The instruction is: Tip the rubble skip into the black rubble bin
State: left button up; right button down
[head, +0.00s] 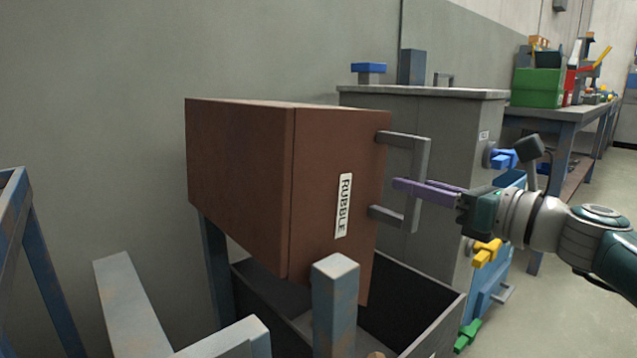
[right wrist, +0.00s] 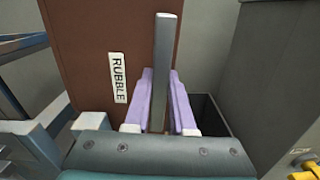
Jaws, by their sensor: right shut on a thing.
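The rubble skip (head: 245,185) is a brown box with a white RUBBLE label, tilted on a blue-grey stand. Its label (right wrist: 118,77) also shows in the right wrist view. A grey handle (head: 410,150) sticks out from its right face. My right gripper (head: 405,188) has purple fingers and is shut on the handle; in the right wrist view the handle bar (right wrist: 163,75) lies between the fingers (right wrist: 160,100). The black rubble bin (head: 410,310) is below the skip, open at the top and partly hidden by a post. My left gripper is not in view.
A grey cabinet (head: 415,125) stands close behind the handle, with blue and yellow handles on its side. A blue-grey post (head: 334,300) rises in front of the bin. A workbench (head: 555,114) with a green box (head: 537,88) is at the back right. The floor at right is clear.

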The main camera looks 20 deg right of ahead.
jog(key=shift+d+f, duration=0.15)
jog(key=shift+f, duration=0.15)
jog(key=c, duration=1.2)
grip_release()
jog(key=o, duration=0.4)
jog(key=shift+r, duration=0.15)
jog(key=shift+o, duration=0.2)
jog(key=shift+r, duration=0.1)
jog(key=shift+s+d+p, duration=0.1)
jog(key=shift+s+p, duration=0.25)
jog(key=p+v, duration=0.2)
jog(key=v, duration=0.7)
jog(key=shift+p, duration=0.35)
